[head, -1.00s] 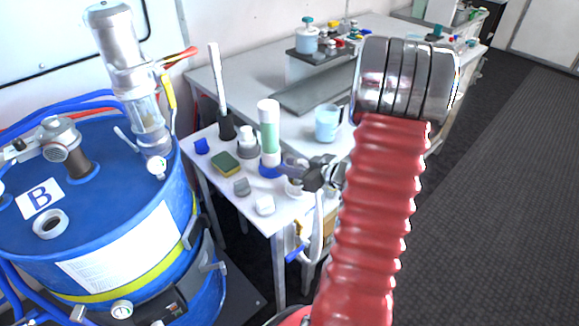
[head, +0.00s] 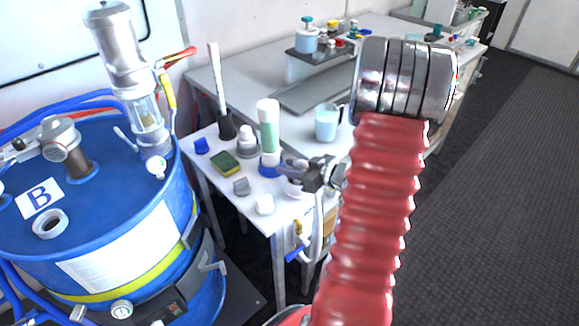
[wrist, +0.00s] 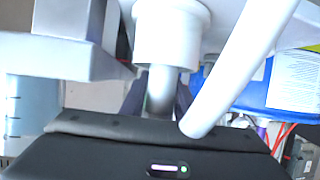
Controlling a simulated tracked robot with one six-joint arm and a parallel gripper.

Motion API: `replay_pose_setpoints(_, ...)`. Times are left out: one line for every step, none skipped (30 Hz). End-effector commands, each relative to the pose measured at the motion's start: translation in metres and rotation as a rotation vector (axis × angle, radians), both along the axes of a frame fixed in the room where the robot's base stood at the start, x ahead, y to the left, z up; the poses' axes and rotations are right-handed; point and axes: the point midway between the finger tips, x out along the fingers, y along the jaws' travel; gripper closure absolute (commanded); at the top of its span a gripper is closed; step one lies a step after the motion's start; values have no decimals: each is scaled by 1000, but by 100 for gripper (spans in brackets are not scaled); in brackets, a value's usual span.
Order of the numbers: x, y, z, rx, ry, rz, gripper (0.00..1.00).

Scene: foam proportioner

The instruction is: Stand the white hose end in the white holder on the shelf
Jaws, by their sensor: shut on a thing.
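My gripper (head: 298,172) is at the front right edge of the small white shelf, partly behind my red arm cover. It is shut on the white hose end; in the wrist view a pale tube (wrist: 160,92) stands between the fingers, under a wider white collar (wrist: 170,35). The white hose (head: 318,228) hangs below the gripper in a loop, and crosses the wrist view diagonally (wrist: 243,65). A low white round piece, seemingly the holder (head: 293,190), shows just below the fingers, partly hidden. I cannot tell whether the hose end is inside it.
A blue drum (head: 150,240) stands left. A light-blue jug (head: 327,123) is on the bench behind. The floor at right is clear.

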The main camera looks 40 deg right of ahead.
Motion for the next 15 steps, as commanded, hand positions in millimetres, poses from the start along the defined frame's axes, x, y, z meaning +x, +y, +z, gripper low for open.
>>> replay_pose_setpoints(0, 0, 0, 0, -1, 0, 100)
replay_pose_setpoints(0, 0, -1, 0, -1, 0, 100)
replay_pose_setpoints(0, 0, -2, 0, -1, 0, 100)
replay_pose_setpoints(0, 0, -2, 0, -1, 1, 100)
replay_pose_setpoints(1, 0, -2, 0, -1, 1, 100)
replay_pose_setpoints(1, 0, -3, 0, -1, 1, 100)
replay_pose_setpoints(1, 0, -3, 0, -1, 1, 100)
replay_pose_setpoints(1, 0, -4, 0, -1, 1, 100)
replay_pose_setpoints(1, 0, -4, 0, -1, 1, 100)
replay_pose_setpoints(1, 0, -5, 0, -1, 1, 100)
replay_pose_setpoints(1, 0, -5, 0, -1, 1, 100)
replay_pose_setpoints(1, 0, -6, 0, -1, 1, 100)
replay_pose_setpoints(1, 0, -6, 0, -1, 1, 100)
replay_pose_setpoints(1, 0, -7, 0, -1, 1, 100)
replay_pose_setpoints(1, 0, -6, 0, -1, 1, 69)
